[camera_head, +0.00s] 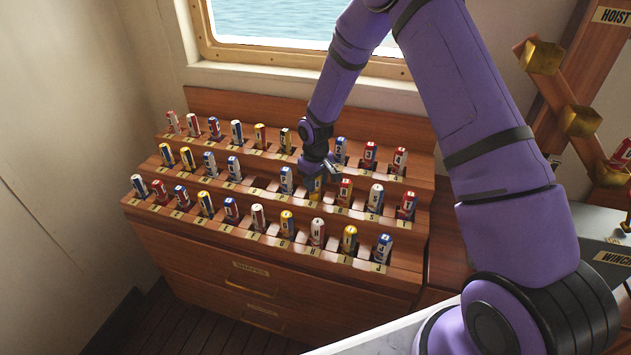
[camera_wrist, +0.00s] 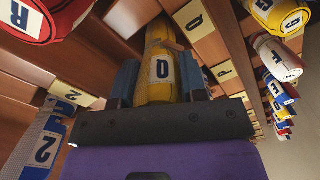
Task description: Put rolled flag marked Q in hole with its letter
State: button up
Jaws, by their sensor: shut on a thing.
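The rolled flag marked Q is yellow with a white and blue letter patch. In the wrist view the flag (camera_wrist: 161,72) stands between the two fingers of my gripper (camera_wrist: 158,80), which is shut on it. In the head view my gripper (camera_head: 319,172) is over the middle tier of the rack, with the yellow flag (camera_head: 318,188) below it, between the P flag and the R flag. The letter plate Q (camera_wrist: 197,20) is just beside the flag in the wrist view. The flag's lower end is hard to see, so I cannot tell how deep it sits in the hole.
The wooden stepped rack (camera_head: 200,228) holds several rolled flags in three tiers. The R flag (camera_head: 345,190) and P flag (camera_head: 286,180) stand close on either side of my gripper. Empty holes show left of P. A window (camera_head: 285,22) is behind.

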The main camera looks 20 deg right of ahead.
jog(key=o, duration=1)
jog(key=shift+o, duration=0.2)
notch_tip(320, 180, up, 11)
jog(key=shift+f, duration=0.1)
